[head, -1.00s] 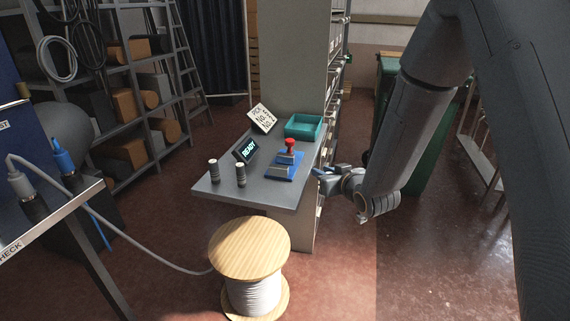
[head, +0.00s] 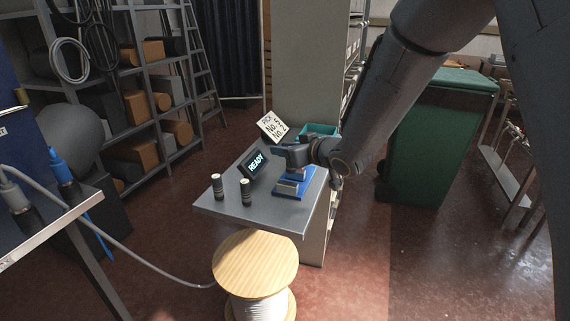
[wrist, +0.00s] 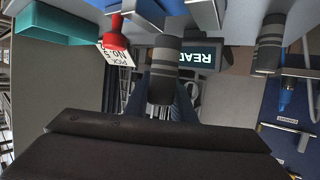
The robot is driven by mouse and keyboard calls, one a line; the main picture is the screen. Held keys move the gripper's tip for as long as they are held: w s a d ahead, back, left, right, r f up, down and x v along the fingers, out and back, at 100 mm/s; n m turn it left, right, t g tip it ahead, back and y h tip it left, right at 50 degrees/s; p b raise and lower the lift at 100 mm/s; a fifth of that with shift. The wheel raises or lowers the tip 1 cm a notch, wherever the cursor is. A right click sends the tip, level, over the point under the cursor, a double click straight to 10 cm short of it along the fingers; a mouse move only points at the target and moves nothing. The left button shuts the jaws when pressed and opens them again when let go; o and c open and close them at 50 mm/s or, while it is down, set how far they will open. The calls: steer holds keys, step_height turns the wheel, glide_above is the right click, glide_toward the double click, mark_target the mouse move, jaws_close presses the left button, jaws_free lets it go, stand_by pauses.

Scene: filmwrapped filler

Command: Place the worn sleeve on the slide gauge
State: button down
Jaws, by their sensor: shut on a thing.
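The slide gauge (head: 296,190), with a blue base and pale blocks, sits on the grey table (head: 262,217). My gripper (head: 286,156) is over the gauge and hides part of it. In the wrist view, which is upside down, my gripper (wrist: 160,106) is shut on a dark grey banded sleeve (wrist: 163,62). The head view does not show this sleeve clearly. I cannot tell whether sleeve and gauge touch.
Two similar sleeves (head: 217,187) (head: 246,192) stand at the table's left front. A READY display (head: 257,163), a pick card (head: 271,127) and a teal bin (head: 320,130) are behind. A wooden-topped spool (head: 256,262) stands before the table.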

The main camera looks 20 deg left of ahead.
steer(key=shift+f+p, duration=0.35)
steer(key=shift+f, duration=1.85)
steer(key=shift+f, duration=0.1)
steer(key=c, duration=1.5)
jaws_free()
steer(key=shift+d+r, duration=0.2)
steer(key=b+v, duration=0.1)
steer(key=v, duration=1)
steer(key=shift+s+d+r+b, duration=0.1)
steer(key=shift+s+d+b, duration=0.2)
steer(key=shift+b, duration=0.1)
